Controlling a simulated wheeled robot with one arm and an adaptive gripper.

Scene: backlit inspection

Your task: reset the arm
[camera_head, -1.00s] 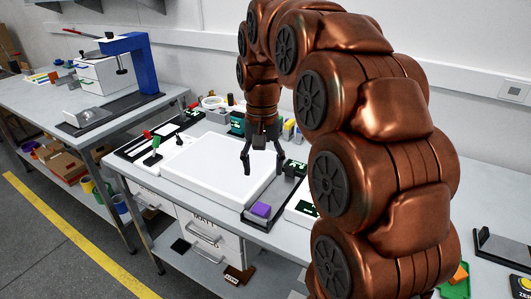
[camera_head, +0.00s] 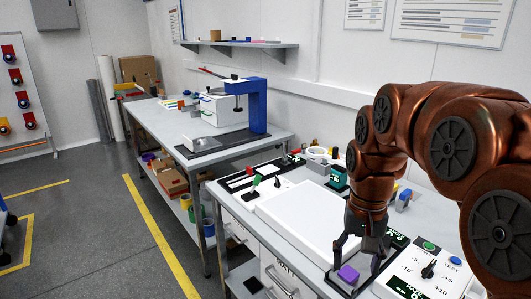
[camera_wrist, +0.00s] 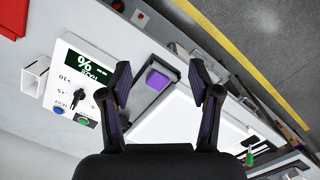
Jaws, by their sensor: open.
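My gripper (camera_head: 356,262) hangs down from my copper-coloured arm at the right of the head view. It is open and empty, near the front right corner of the white light panel (camera_head: 297,217). In the wrist view my gripper (camera_wrist: 160,74) shows two dark fingers spread apart. A purple block (camera_head: 348,274) lies in a dark tray beside the panel. In the wrist view the purple block (camera_wrist: 157,80) appears between the fingers but below them, not gripped. The exact height of the gripper above it is hard to tell.
A control box (camera_head: 407,271) with a knob and buttons stands right of the tray. Small switches (camera_head: 256,181) stand left of the panel. A second bench holds a blue press (camera_head: 259,105). Clear floor (camera_head: 110,235) lies to the left.

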